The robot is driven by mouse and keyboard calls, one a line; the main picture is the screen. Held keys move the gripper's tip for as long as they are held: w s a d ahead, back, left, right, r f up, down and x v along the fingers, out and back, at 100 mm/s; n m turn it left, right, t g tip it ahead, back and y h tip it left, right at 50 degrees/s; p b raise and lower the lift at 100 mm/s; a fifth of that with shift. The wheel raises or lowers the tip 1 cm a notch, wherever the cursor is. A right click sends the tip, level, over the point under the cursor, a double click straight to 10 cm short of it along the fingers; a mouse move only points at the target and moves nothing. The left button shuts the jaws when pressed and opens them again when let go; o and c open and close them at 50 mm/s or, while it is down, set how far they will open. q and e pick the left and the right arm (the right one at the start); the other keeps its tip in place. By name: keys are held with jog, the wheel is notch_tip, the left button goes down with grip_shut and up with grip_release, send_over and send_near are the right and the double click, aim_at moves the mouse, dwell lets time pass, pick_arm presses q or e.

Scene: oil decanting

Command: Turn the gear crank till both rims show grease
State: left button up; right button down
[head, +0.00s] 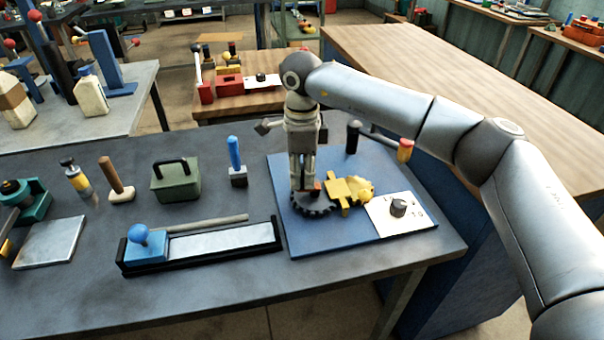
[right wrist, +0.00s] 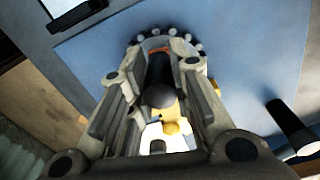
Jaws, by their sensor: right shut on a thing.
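The dark toothed gear (head: 313,204) lies on the blue board (head: 300,243), against a yellow gear (head: 352,188) with a lumpy yellow mass at its right. My right gripper (head: 304,184) points down over the dark gear. In the right wrist view its fingers (right wrist: 160,95) are shut around a black crank handle (right wrist: 160,82), with the gear's teeth (right wrist: 168,42) beyond. A small orange-red patch shows beside the handle. The gripper hides part of the dark gear, and I cannot tell whether either rim carries grease. My left gripper is not in view.
A white plate with a black knob (head: 398,207) sits at the board's right. A black post (head: 353,137) and a red-yellow handle (head: 404,150) stand behind. A blue-handled tool (head: 236,160), green box (head: 176,182) and black tray (head: 272,238) lie left of the board.

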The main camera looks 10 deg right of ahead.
jog(key=shift+s+n, duration=0.25)
jog(key=shift+n, duration=0.75)
jog(key=c, duration=1.3)
grip_release()
notch_tip(320, 180, up, 12)
jog(key=shift+r, duration=0.1)
